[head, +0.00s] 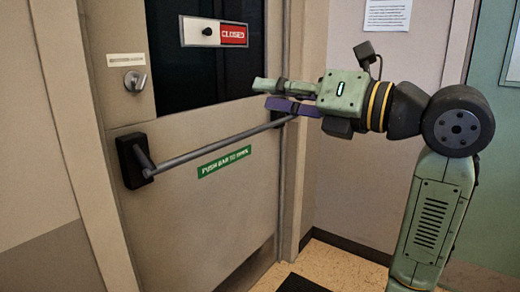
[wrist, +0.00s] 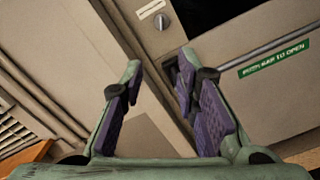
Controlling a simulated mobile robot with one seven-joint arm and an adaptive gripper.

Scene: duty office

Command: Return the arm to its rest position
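My arm reaches in from the right of the head view, with my gripper (head: 268,94) pointing left in front of the door. In the wrist view my gripper (wrist: 160,78) has its two purple-padded fingers spread apart, with nothing between them. The door (head: 200,215) looks shut. Its push bar (head: 215,148) runs across the door, and my gripper overlaps its right end in the head view. I cannot tell whether they touch. In the wrist view the bar's left bracket (wrist: 183,85) is partly hidden behind the right finger.
A thumb-turn lock (head: 135,81) sits above the bar. A sliding sign (head: 213,32) reads CLOSED. A green label (head: 224,161) is below the bar. The wall (head: 345,190) stands behind my arm. A dark mat (head: 300,283) lies on the floor.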

